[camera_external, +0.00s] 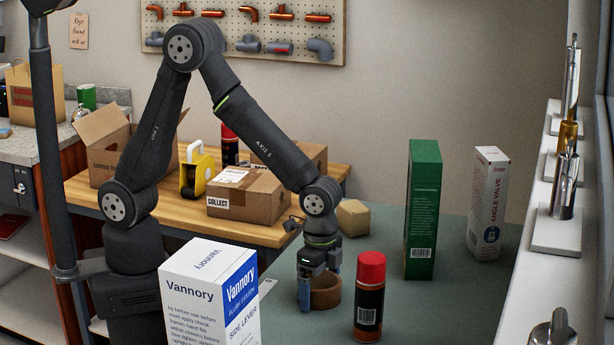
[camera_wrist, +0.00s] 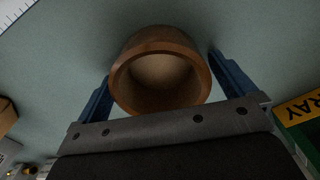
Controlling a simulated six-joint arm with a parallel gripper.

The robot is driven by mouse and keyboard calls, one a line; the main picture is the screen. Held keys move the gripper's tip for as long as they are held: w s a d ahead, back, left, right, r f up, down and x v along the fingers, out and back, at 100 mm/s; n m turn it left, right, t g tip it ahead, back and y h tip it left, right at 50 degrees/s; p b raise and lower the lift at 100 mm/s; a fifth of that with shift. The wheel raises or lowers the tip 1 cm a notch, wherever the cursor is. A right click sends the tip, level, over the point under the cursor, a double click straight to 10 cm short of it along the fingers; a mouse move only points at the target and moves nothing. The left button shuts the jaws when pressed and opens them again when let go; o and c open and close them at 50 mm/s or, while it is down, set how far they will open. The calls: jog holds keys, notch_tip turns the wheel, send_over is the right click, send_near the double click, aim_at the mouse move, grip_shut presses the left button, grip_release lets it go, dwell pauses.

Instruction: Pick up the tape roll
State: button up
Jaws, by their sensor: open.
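The tape roll (camera_external: 327,294) is a brown ring lying flat on the grey-green counter, partly hidden behind my gripper in the external view. In the wrist view the tape roll (camera_wrist: 160,42) sits in front of my gripper, its round opening facing the camera. My gripper (camera_external: 306,300) points down at the tape roll. In the wrist view the two blue fingers of my gripper (camera_wrist: 160,75) are spread apart, one on each side of the roll. A narrow gap seems to show at the right finger; contact at the left finger cannot be told.
A red-capped spray can (camera_external: 369,298) stands close to the right of the roll. A white-and-blue Vannory box (camera_external: 212,298) stands in front left. A green box (camera_external: 422,210) and a white angle valve box (camera_external: 486,203) stand behind right. A small tan block (camera_external: 353,218) lies behind.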

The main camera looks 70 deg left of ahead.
jog(key=c, duration=0.9)
jog(key=shift+r, duration=0.2)
